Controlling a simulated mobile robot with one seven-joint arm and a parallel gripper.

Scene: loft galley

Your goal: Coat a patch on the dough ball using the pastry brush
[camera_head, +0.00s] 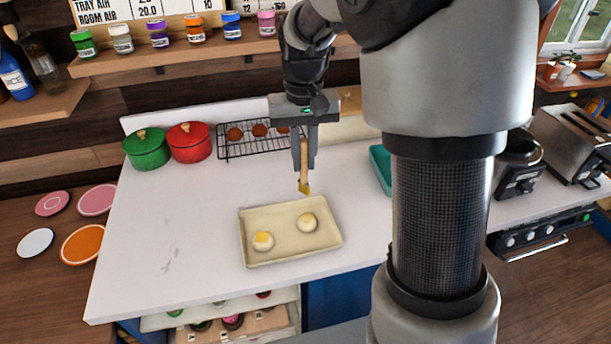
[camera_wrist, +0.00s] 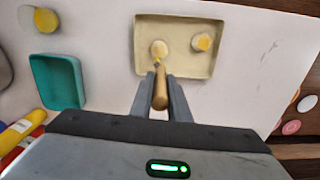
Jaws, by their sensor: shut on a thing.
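My gripper (camera_head: 304,158) is shut on the wooden handle of the pastry brush (camera_head: 304,182). The brush hangs bristles down, and its yellow tip appears above the tray's back edge. A cream tray (camera_head: 250,218) on the white counter holds two dough balls. The left dough ball (camera_head: 263,241) has a yellow patch on top; the right dough ball (camera_head: 307,223) looks mostly pale. In the wrist view the brush (camera_wrist: 160,92) points at the plainer dough ball (camera_wrist: 160,45) and overlaps its lower edge; I cannot tell contact there. The patched dough ball (camera_wrist: 202,42) is beside it.
A teal container (camera_head: 380,165) stands right of the tray. A small vessel with yellow contents (camera_wrist: 45,20) shows in the wrist view. A green pot (camera_head: 147,150), a red pot (camera_head: 190,143) and a rack (camera_head: 232,153) with brown buns stand behind. The counter's left side is clear.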

